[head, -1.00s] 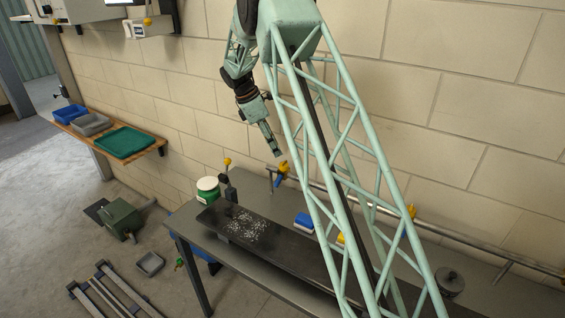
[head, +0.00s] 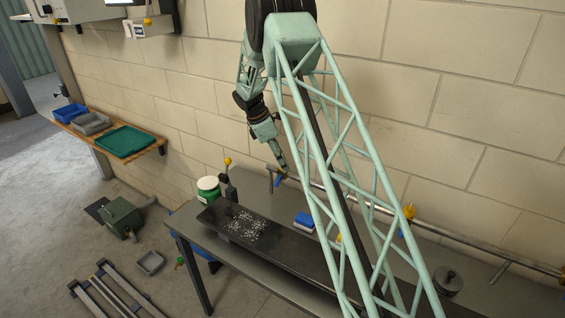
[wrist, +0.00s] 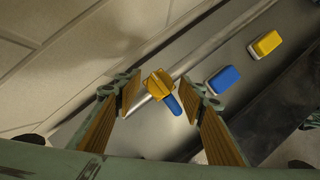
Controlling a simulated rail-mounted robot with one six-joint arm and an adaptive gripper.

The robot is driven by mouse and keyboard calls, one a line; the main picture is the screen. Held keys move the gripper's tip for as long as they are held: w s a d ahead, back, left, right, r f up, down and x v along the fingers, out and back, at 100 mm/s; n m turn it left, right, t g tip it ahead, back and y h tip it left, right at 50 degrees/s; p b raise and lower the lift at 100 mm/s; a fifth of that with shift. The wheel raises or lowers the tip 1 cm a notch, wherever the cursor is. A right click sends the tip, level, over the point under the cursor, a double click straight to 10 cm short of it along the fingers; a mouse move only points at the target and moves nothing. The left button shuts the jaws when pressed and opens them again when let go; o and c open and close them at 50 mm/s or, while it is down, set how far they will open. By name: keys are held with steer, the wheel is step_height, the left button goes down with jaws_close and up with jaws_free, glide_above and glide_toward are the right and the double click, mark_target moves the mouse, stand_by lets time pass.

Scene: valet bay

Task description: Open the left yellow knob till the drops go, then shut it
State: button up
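The left yellow knob (wrist: 158,85), with a blue part (wrist: 173,104) below it, sits on the pipe and shows between my fingers in the wrist view. In the head view my gripper (head: 284,170) mostly covers this knob, and its blue part (head: 280,182) shows below the fingertips. My gripper (wrist: 161,94) is open, with one finger on each side of the knob. I cannot tell whether the fingers touch it. White drops (head: 243,225) lie scattered on the left part of the dark board (head: 290,246).
Another yellow knob (head: 409,211) is farther right on the pipe (head: 465,240). A blue sponge (wrist: 222,80) and a yellow sponge (wrist: 264,44) lie beside the pipe. A green-and-white jar (head: 208,188) and a yellow-topped post (head: 228,162) stand at the left end. The wall is close behind.

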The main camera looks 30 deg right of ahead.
steer(key=c, duration=0.8)
steer(key=shift+c, duration=0.2)
steer(key=shift+m, duration=0.4)
steer(key=m+g, duration=0.1)
steer(key=m, duration=0.2)
steer(key=m+g+y, duration=0.1)
steer(key=m, duration=0.2)
steer(key=shift+w+d, duration=0.15)
steer(key=shift+w, duration=0.05)
steer(key=m+y, duration=0.1)
steer(key=m, duration=0.1)
steer(key=m+g+y, duration=0.1)
steer(key=m, duration=0.2)
steer(key=shift+d+m, duration=0.1)
steer(key=shift+m, duration=0.2)
